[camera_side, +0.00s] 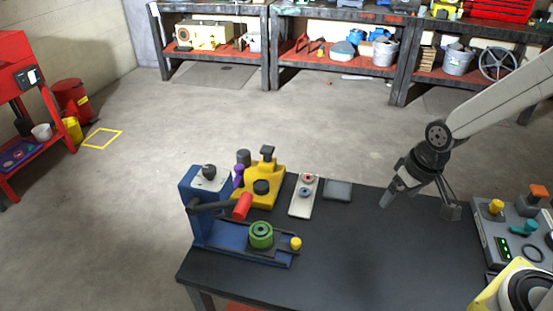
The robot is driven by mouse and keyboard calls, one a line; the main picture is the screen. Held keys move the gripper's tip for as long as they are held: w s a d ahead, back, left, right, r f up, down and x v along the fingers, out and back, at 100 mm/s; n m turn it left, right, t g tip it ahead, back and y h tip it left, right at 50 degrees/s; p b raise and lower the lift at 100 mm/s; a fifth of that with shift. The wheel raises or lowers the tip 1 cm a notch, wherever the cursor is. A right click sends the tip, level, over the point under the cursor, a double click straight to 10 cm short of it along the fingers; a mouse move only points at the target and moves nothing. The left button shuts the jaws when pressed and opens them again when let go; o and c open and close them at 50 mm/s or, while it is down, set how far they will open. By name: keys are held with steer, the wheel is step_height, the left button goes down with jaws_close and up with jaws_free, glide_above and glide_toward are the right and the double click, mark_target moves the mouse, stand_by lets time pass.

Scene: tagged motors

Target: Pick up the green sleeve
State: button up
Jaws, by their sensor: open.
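The green sleeve (261,235) is a short, thick ring-shaped piece with a dark centre. It sits upright on the base of a blue press-like fixture (205,226) at the left part of the dark table. A red handle (242,206) on a dark lever is just above and to the left of the sleeve. My gripper (418,209) is at the right of the table, well apart from the sleeve. Its fingers are spread open and point down, with nothing visible between them.
A yellow fixture (270,187) with dark knobs stands behind the sleeve. A pale plate (304,197) with rings and a small grey block (338,191) lie right of it. A control panel (510,233) is at the far right. The table's middle (370,245) is clear.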

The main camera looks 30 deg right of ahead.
steer(key=w+a+f+m+g+y, duration=0.1)
steer(key=w+a+f+m+y, duration=0.25)
steer(key=w+a+m, duration=0.65)
steer(key=m+g+y, duration=0.1)
steer(key=m+y, duration=0.1)
steer(key=m, duration=0.5)
glide_toward(262, 228)
steer(key=x, duration=0.3)
steer(key=shift+x, duration=1.45)
steer(key=shift+x, duration=2.6)
steer(key=shift+r, duration=0.1)
jaws_close()
